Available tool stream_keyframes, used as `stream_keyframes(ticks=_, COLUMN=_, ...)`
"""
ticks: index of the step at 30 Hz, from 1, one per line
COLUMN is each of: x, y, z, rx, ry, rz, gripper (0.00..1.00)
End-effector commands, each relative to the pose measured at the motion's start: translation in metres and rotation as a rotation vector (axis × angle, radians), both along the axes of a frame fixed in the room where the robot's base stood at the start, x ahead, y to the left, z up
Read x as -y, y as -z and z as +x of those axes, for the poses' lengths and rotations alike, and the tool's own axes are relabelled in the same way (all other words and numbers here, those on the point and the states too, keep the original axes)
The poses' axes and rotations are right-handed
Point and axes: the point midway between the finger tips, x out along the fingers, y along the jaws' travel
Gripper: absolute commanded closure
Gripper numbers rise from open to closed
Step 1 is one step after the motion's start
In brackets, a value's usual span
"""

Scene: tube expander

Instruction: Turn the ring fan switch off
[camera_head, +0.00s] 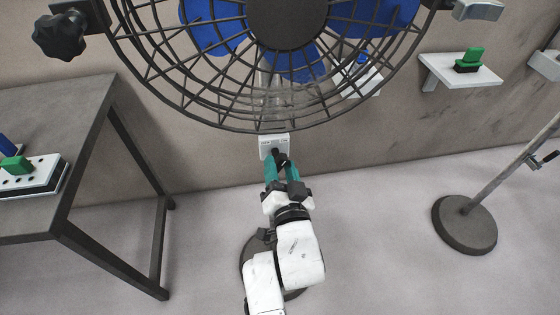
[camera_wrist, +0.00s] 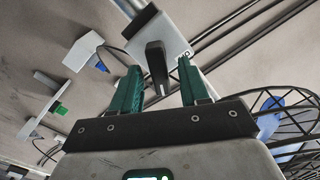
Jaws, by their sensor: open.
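The fan switch is a white plate (camera_head: 266,142) just below the large caged fan (camera_head: 287,22) in the head view. Small ON/OFF lettering shows on it, too small to read well. In the wrist view the plate (camera_wrist: 152,24) carries a black lever (camera_wrist: 156,62). My gripper (camera_head: 280,160) is at the plate, fingers pointing up at it. In the wrist view its two teal fingers (camera_wrist: 160,72) are apart, one on each side of the lever. Gaps show between the lever and both fingers. The lever is partly hidden by my fingers in the head view.
The fan's wire cage hangs close above my gripper. A dark table (camera_head: 85,170) with a peg board (camera_head: 35,176) stands at left. A shelf with a green piece (camera_head: 468,60) is on the wall at right. A round-based stand (camera_head: 465,222) stands on the open floor.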

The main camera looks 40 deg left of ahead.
Motion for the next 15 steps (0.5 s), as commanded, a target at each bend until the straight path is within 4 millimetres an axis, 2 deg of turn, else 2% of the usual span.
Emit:
stream_keyframes(ticks=5, x=-0.0081, y=-0.0001, z=0.0072, rx=0.001, ry=0.000, rz=-0.001, gripper=0.55)
stream_keyframes(ticks=13, x=-0.0090, y=0.0002, z=0.0081, rx=0.001, ry=0.000, rz=-0.001, gripper=0.55)
stream_keyframes(ticks=15, x=-0.0090, y=0.0002, z=0.0080, rx=0.001, ry=0.000, rz=-0.001, gripper=0.60)
